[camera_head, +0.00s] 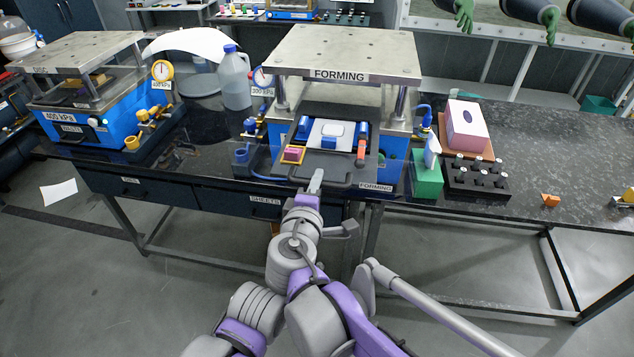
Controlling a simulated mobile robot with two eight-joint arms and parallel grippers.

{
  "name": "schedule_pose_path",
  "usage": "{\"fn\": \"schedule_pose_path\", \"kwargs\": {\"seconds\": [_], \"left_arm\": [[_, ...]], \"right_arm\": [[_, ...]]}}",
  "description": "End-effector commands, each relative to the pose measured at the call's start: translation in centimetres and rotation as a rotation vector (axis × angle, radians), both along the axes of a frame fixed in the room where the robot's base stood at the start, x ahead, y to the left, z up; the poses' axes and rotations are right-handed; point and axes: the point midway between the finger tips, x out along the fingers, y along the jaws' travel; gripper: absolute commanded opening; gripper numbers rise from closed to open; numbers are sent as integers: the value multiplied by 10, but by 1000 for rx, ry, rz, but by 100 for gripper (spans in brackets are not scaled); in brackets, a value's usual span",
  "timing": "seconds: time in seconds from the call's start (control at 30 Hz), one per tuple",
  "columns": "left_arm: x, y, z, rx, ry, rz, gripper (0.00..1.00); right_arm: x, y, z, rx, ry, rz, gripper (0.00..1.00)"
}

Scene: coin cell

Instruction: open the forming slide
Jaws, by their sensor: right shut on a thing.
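The forming press (345,52) stands on the dark bench, with a pale top plate labelled FORMING on posts above a blue base. Its dark forming slide (330,165) lies under and in front of the top plate, reaching the bench's front edge. On the slide are a white plate with a pale pouch-like piece (331,131) and small blue blocks. My right gripper (316,182) is at the slide's front edge, shut on the slide's handle (342,184); its fingers hide part of the handle. My left gripper is not in view.
A yellow-and-pink block (292,154) and an orange-red piece (361,152) sit by the slide's sides. A 400 kPa press (85,85) stands left.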

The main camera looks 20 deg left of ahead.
Motion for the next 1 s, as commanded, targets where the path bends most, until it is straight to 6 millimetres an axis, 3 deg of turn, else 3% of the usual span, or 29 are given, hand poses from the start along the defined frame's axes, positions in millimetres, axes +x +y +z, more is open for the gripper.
{"fn": "schedule_pose_path", "kwargs": {"seconds": [0.27,0.3,0.43,1.0], "left_arm": [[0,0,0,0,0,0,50],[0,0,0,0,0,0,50],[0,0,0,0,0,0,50],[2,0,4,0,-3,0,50]], "right_arm": [[0,0,1,-1,-1,1,0],[0,0,1,-1,-1,1,26],[0,0,0,-1,-1,0,48],[2,-2,3,-1,-1,-1,48]]}}
